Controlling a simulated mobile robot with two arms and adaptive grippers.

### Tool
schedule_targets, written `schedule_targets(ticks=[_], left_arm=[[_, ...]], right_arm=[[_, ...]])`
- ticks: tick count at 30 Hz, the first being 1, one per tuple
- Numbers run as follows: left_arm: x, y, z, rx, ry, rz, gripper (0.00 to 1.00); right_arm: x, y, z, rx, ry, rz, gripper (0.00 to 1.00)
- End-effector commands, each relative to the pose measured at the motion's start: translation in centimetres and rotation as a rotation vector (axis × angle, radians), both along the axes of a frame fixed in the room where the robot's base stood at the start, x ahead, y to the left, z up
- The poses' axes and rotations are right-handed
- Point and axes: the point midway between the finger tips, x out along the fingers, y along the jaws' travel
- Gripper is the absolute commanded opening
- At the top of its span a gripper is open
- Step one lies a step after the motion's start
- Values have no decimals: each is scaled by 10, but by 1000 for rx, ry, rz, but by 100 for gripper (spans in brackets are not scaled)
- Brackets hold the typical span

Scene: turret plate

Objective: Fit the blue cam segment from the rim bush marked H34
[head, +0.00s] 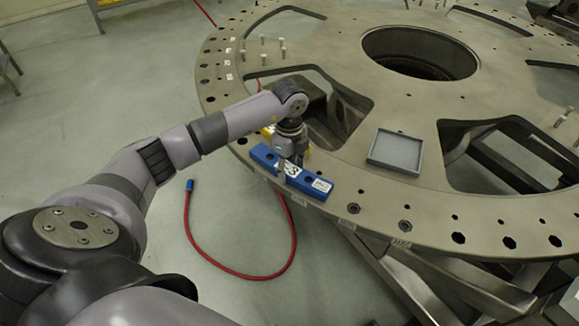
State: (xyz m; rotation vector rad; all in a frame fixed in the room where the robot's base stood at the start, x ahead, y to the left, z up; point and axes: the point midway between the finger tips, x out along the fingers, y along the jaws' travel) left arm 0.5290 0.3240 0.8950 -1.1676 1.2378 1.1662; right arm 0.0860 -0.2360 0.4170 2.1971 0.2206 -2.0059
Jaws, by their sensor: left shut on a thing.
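The blue cam segment (318,188) is a long blue bar with dark round holes and white labels, one showing a 3. It is at the near rim of the large grey turret plate (470,205). My left gripper (287,163) is above its middle and shut on it. I cannot tell whether the segment rests on the plate or hangs just above it. The rim has several dark holes and small pale labels (402,243), too small to read, so I cannot pick out H34. My right gripper is not in view.
A shallow grey tray (396,151) sits on the plate to the right. Several metal pins (283,50) stand at the far left. A red hose (243,277) with a blue end lies on the floor.

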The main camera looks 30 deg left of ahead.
Motion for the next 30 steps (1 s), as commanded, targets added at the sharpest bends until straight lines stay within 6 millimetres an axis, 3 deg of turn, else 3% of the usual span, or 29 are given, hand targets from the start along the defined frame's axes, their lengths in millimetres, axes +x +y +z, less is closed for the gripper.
schedule_targets(ticks=[9,10,18,21,30], left_arm=[[0,0,1,-1,-2,0,2],[0,0,1,-1,-2,0,43],[0,0,1,0,-1,0,61],[0,0,1,0,-1,0,66],[0,0,2,0,0,0,66]], right_arm=[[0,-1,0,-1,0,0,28],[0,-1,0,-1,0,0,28],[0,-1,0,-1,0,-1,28],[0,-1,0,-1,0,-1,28],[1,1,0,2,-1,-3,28]])
